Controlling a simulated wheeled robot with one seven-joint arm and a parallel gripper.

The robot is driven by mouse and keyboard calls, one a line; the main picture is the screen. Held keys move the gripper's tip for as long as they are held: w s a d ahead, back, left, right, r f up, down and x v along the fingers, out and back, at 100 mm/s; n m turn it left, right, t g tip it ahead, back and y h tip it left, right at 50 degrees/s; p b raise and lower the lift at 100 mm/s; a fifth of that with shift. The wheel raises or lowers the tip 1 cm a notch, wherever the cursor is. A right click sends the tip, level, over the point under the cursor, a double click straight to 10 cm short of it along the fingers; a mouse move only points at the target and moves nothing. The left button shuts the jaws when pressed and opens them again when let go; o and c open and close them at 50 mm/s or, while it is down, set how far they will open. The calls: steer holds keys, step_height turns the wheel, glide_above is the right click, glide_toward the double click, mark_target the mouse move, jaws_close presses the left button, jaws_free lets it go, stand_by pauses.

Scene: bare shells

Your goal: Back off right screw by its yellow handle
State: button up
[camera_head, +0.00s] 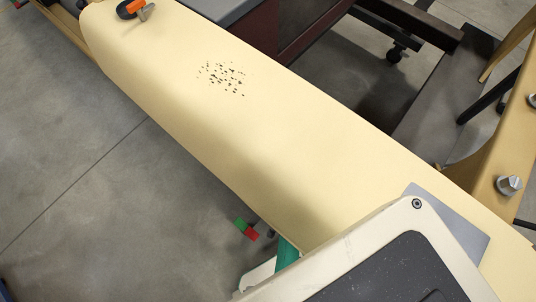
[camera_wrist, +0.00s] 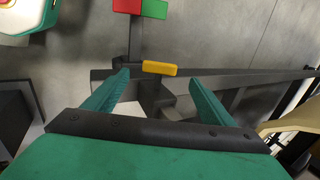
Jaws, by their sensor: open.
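The yellow handle (camera_wrist: 160,68) is a small block on a dark metal fitting in the wrist view. It lies between and just beyond my fingertips as seen there. My gripper (camera_wrist: 158,77) has teal fingers spread apart, with nothing visibly held between them. I cannot tell how far the handle is from the fingers in depth. In the head view only a bit of a teal finger (camera_head: 287,253) shows beside the beige shell, and the yellow handle is hidden there. A dark bar (camera_wrist: 240,77) runs behind the handle.
A red block (camera_wrist: 127,6) and a green block (camera_wrist: 154,9) sit on a dark post above the yellow handle. The long beige shell (camera_head: 290,130) with small holes crosses the head view. An orange handle (camera_head: 137,6) is at its far end. Grey floor (camera_head: 80,170) lies open at left.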

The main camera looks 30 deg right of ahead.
steer(key=shift+s+r, duration=0.1)
steer(key=shift+r, duration=0.2)
